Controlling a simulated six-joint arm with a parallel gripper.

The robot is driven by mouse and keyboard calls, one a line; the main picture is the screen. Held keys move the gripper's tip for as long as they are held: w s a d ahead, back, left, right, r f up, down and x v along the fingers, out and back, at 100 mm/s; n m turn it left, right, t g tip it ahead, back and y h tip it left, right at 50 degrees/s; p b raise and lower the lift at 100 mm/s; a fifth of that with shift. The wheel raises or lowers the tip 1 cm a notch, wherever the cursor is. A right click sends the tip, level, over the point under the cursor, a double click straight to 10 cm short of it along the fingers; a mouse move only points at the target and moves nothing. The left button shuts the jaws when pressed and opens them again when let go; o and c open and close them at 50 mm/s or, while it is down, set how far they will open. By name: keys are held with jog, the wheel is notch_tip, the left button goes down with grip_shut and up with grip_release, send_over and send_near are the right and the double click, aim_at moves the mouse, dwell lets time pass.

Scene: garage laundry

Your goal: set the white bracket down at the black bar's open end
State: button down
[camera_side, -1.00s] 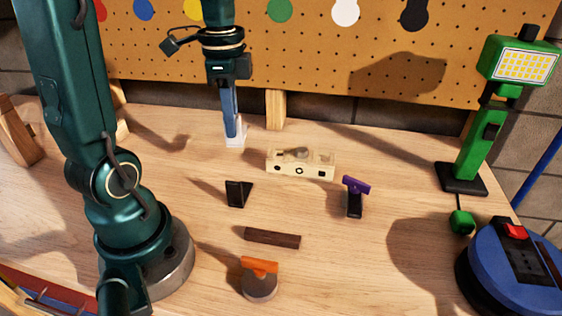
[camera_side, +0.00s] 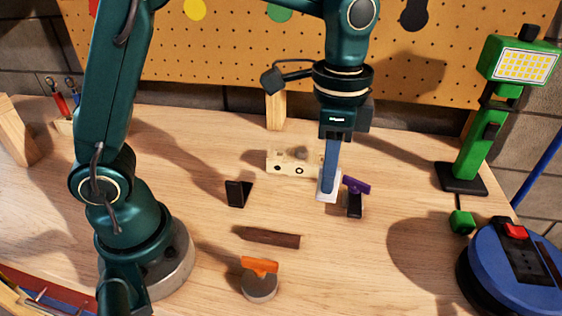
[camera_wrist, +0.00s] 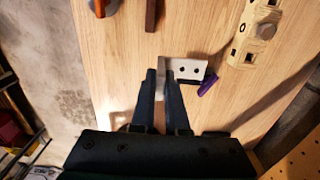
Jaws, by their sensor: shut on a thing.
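My gripper (camera_side: 329,177) is shut on the white bracket (camera_side: 326,188). In the wrist view my gripper (camera_wrist: 163,75) has the bracket (camera_wrist: 188,69) between its fingertips, with a flat plate with dark holes reaching right. The black bar (camera_side: 354,207) lies just right of the bracket in the side view. A purple piece (camera_side: 356,185) sits at the bar's far end; its near end is bare. The purple piece (camera_wrist: 208,83) also shows beside the bracket in the wrist view, where the bar is mostly hidden. I cannot tell whether the bracket touches the bar or table.
A cream block (camera_side: 285,164) is behind left of my gripper. A black angled piece (camera_side: 237,193), a dark brown bar (camera_side: 270,237) and an orange-topped grey disc (camera_side: 259,284) lie left and in front. A green lamp (camera_side: 468,165) and blue reel (camera_side: 510,275) stand right.

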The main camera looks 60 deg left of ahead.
jog(key=d+f, duration=0.2)
jog(key=d, duration=0.1)
jog(key=s+d+f, duration=0.1)
jog(key=d+f, duration=0.1)
jog(key=d, duration=0.1)
jog(key=d+f, duration=0.2)
jog(key=d, duration=0.1)
jog(key=shift+s+d, duration=0.25)
jog(key=shift+d, duration=0.1)
jog(key=shift+f, duration=1.95)
jog(key=shift+f, duration=0.1)
jog(key=c, duration=0.9)
grip_release()
